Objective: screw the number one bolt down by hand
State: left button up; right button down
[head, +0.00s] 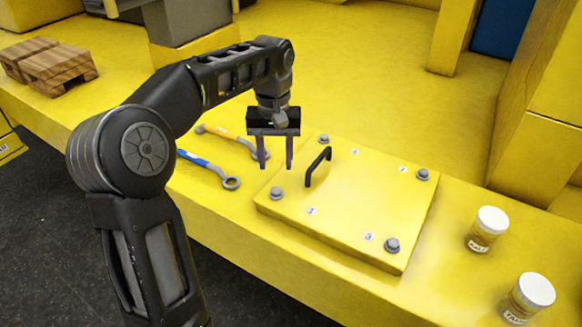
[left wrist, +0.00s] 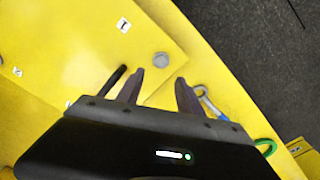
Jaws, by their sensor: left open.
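The yellow square plate (head: 340,215) lies on the yellow deck, with a grey bolt near each corner and small number labels. The bolt at its left corner (head: 277,193) is by a label (head: 311,211) that appears to read 1. My left gripper (head: 275,166) is open and empty, pointing down above the plate's left edge, near this bolt. In the left wrist view the same bolt (left wrist: 161,59) shows just beyond the gap between the open fingertips (left wrist: 160,78), not touched. My right gripper is not in view.
A black handle (head: 318,166) stands on the plate near the gripper. A blue wrench (head: 205,166) and a yellow-handled wrench (head: 228,136) lie to the left. Two white-lidded jars (head: 487,228) (head: 528,296) stand at the right. Wooden blocks (head: 50,66) sit at the far left.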

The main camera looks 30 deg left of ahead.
aim_at(276, 189)
pick_arm(q)
jog(key=shift+s+r, duration=0.15)
jog(key=shift+s, duration=0.05)
jog(key=shift+w+f+b, duration=0.1)
jog(key=shift+f+b, duration=0.4)
jog(key=shift+f, duration=0.05)
notch_tip(276, 189, down, 2)
jog(key=shift+b, duration=0.95)
jog(key=shift+f, duration=2.4)
jog(key=shift+c, duration=0.4)
grip_shut()
